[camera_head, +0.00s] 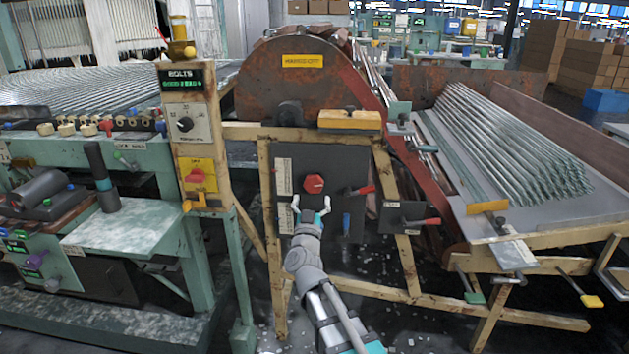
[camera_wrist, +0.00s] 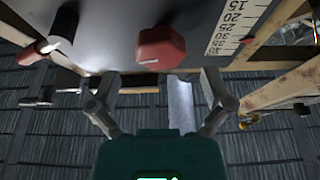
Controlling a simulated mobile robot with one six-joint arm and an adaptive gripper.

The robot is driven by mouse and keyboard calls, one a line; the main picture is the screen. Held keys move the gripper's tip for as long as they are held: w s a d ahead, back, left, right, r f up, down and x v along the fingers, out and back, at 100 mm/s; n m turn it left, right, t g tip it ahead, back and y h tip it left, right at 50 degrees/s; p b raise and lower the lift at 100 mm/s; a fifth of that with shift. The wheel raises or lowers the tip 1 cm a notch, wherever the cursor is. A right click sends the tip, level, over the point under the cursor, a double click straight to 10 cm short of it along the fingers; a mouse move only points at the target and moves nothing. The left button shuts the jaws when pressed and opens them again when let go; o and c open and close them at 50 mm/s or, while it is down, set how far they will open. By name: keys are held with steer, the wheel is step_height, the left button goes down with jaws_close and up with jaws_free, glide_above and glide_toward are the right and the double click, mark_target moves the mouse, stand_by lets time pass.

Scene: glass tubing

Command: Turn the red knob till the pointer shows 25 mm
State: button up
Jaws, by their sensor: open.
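The red knob (camera_head: 314,184) sits on a dark upright panel (camera_head: 345,160). In the wrist view the knob (camera_wrist: 161,48) is an eight-sided red block, ahead of my gripper and slightly left of its centre. A white scale (camera_wrist: 233,25) marked from 15 to 40 lies right of the knob there. A small red pointer (camera_wrist: 248,40) stands at its edge, around the 30 to 35 marks; I cannot read it exactly. My gripper (camera_head: 311,204) is open and empty, just below the knob in the head view. Its two fingers (camera_wrist: 158,90) are spread and apart from the knob.
Red-handled levers (camera_head: 360,191) and a blue handle (camera_head: 346,223) are right of the knob. A dark cylinder with a red-and-white end (camera_wrist: 62,28) projects left of it in the wrist view. Wooden posts (camera_head: 277,240) frame the panel. A rack of glass tubes (camera_head: 510,150) stands right.

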mark_target(313, 188)
steer(key=shift+p+x, duration=0.75)
steer(key=shift+x, duration=1.8)
steer(key=c, duration=1)
